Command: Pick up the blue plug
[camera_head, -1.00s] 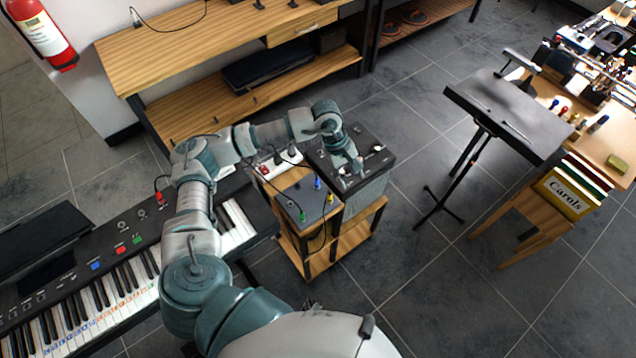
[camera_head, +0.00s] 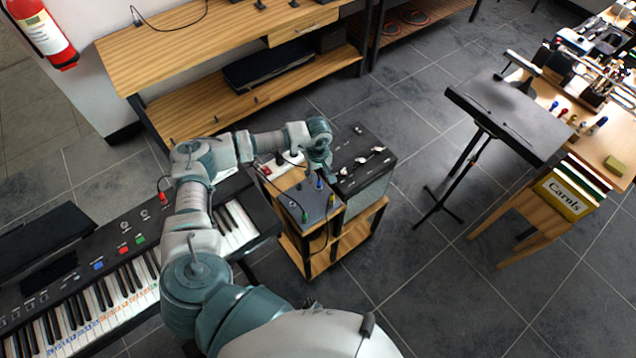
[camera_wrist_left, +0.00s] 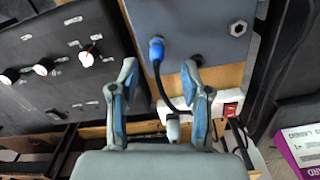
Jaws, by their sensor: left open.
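The blue plug (camera_head: 319,184) stands on the grey box (camera_head: 314,204), on top of the small wooden stand. In the left wrist view the blue plug (camera_wrist_left: 157,52) is in front of the fingertips, between their lines, with a dark cable curving back from it. My left gripper (camera_head: 323,169) is open above the plug, with nothing held. Its two fingers (camera_wrist_left: 160,66) are spread in the left wrist view. I cannot tell how far above the plug they are. My right gripper is in neither view.
A power strip (camera_wrist_left: 228,105) with a red switch lies behind. The keyboard (camera_head: 100,290) is at the left.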

